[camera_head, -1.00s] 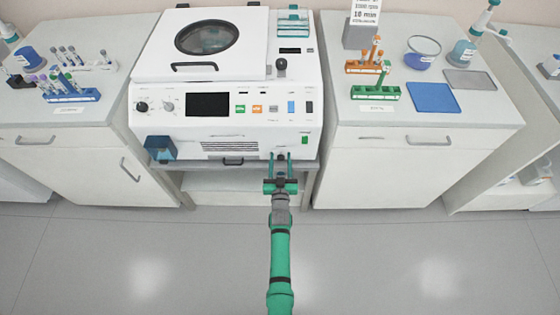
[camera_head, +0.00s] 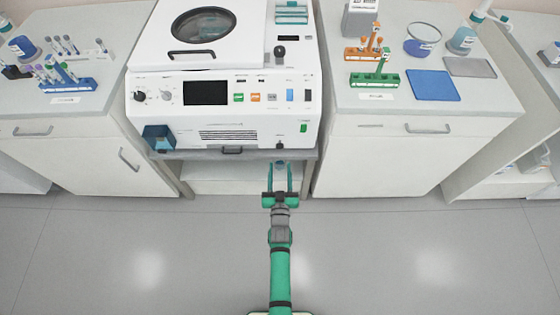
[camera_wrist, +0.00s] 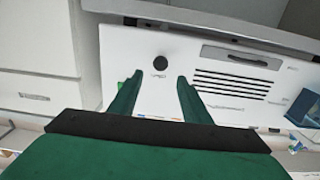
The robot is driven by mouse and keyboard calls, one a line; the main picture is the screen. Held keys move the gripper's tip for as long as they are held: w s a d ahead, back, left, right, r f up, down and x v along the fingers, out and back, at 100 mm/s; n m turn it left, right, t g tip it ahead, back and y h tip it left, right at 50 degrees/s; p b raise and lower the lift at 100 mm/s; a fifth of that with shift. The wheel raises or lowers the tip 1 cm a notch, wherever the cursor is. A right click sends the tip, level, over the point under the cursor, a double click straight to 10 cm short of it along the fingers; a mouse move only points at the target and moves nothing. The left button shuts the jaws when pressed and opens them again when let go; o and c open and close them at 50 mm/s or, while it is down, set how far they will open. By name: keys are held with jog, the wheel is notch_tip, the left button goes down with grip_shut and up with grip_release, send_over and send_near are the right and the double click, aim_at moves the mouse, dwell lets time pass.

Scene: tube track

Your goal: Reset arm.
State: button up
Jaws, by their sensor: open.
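My gripper (camera_head: 281,178) is green with a dark base and sits low in front of the white centrifuge machine (camera_head: 224,115). Its two fingers are apart with nothing between them. In the wrist view my gripper (camera_wrist: 159,85) points at the machine's white front panel (camera_wrist: 190,60), which carries a round black knob (camera_wrist: 161,63) and dark vent slots. The fingers look clear of the panel.
The left counter (camera_head: 95,108) holds a blue tube rack (camera_head: 68,83). The right counter (camera_head: 400,110) holds orange and green racks (camera_head: 374,79), a blue mat (camera_head: 432,85) and a blue bowl (camera_head: 422,42). The grey floor (camera_head: 150,260) in front is clear.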

jog(key=shift+s+a, duration=0.1)
jog(key=shift+s, duration=0.5)
jog(key=shift+w, duration=0.15)
jog(key=s+r+g, duration=0.1)
jog(key=s+r, duration=0.1)
jog(key=s, duration=0.9)
jog(key=s+r, duration=0.3)
jog(key=s, duration=0.9)
jog(key=s+r+g, duration=0.1)
jog(key=s+r, duration=1.3)
jog(key=r, duration=0.1)
jog(key=shift+s+g, duration=0.3)
jog(key=shift+s, duration=0.1)
jog(key=c, duration=0.3)
jog(key=shift+s+a, duration=0.1)
